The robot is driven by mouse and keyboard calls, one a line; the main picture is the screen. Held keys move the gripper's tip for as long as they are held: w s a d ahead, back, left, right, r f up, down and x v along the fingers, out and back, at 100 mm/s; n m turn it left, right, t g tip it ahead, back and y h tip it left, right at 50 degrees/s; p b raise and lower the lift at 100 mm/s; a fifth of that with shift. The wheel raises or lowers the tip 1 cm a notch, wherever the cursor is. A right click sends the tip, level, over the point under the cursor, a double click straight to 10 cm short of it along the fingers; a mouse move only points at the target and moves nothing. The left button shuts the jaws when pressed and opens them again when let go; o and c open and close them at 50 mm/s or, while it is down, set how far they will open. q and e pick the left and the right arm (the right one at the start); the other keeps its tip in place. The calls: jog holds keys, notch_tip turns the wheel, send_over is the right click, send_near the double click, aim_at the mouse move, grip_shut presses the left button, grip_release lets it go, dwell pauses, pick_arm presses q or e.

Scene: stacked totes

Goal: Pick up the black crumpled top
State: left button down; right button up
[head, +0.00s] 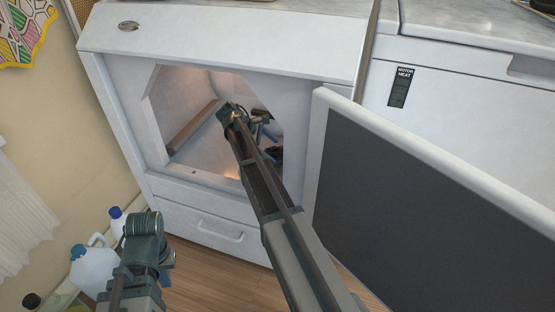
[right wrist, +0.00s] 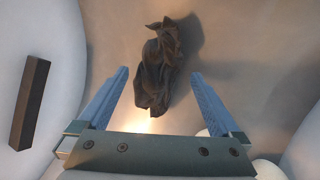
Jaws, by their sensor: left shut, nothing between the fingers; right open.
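The black crumpled top (right wrist: 160,65) lies bunched on the drum floor in the right wrist view. It is ahead of and between the fingers of my right gripper (right wrist: 160,76), which is open and empty. In the head view my right arm reaches through the dryer opening, with the right gripper (head: 266,134) inside the drum. A dark patch shows beside it there, but I cannot tell if it is the top. My left gripper (head: 166,262) is shut and empty, low on the left outside the dryer, partly hidden by its own wrist.
The white dryer (head: 215,35) has its door (head: 420,185) swung open to the right, close beside my right arm. A drum rib (right wrist: 30,103) stands at left. White bottles (head: 90,268) stand on the floor by the left wall. Another white appliance (head: 465,75) stands at right.

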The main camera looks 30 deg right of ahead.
aim_at(275, 150)
jog(key=shift+b+x, duration=0.6)
jog(key=shift+x, duration=0.55)
pick_arm(q)
jog(key=shift+f, duration=0.95)
pick_arm(e)
jog(key=shift+c, duration=0.2)
jog(key=c, duration=1.2)
pick_arm(q)
jog(key=shift+r, duration=0.15)
pick_arm(e)
jog(key=shift+r, duration=0.1)
jog(key=shift+c, duration=0.2)
